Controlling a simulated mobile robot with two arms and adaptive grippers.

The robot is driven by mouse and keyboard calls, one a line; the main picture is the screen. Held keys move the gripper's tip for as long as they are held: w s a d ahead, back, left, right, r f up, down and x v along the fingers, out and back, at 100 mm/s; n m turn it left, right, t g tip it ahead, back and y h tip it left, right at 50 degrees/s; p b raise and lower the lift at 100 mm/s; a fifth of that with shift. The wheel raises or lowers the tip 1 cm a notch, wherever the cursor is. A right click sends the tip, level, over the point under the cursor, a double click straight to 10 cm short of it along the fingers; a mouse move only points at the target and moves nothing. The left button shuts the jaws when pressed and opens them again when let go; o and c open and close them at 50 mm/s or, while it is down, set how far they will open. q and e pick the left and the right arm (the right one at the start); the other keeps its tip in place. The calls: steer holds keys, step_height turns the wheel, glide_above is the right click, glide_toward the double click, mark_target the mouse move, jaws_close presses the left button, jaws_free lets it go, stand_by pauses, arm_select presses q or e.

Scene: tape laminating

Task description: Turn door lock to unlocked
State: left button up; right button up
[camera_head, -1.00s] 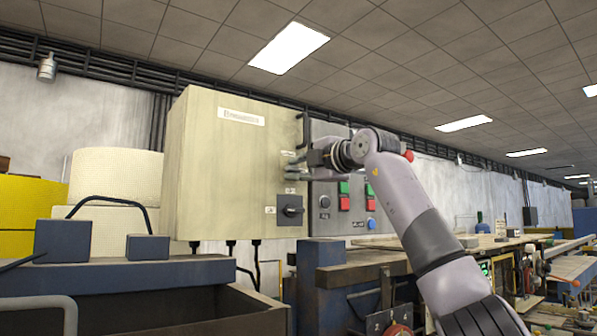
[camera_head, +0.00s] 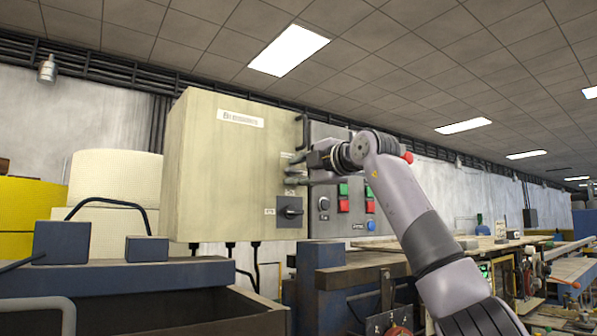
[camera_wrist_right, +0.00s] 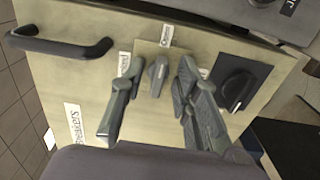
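The grey door lock knob (camera_wrist_right: 158,76) sits on a small tan plate on the cream cabinet door. My right gripper (camera_wrist_right: 156,78) is open, with one finger on each side of the knob and a visible gap to it on both sides. I cannot tell how close the fingertips are to the door. In the head view my right gripper (camera_head: 291,169) is at the right-hand face of the cream cabinet (camera_head: 215,170), above the black rotary switch, and the knob is hard to make out there. My left gripper is not in view.
The black rotary switch (camera_wrist_right: 236,88) is beside the right finger in the wrist view. A black door handle (camera_wrist_right: 62,46) is at upper left. A grey panel with green and red buttons (camera_head: 343,205) stands behind the cabinet. A blue-topped bench (camera_head: 110,278) is in front.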

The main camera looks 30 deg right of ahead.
steer(key=shift+s, duration=0.15)
steer(key=s+d, duration=0.1)
steer(key=s, duration=1)
steer(key=shift+s+d, duration=0.3)
steer(key=shift+d, duration=0.05)
steer(key=shift+r, duration=0.1)
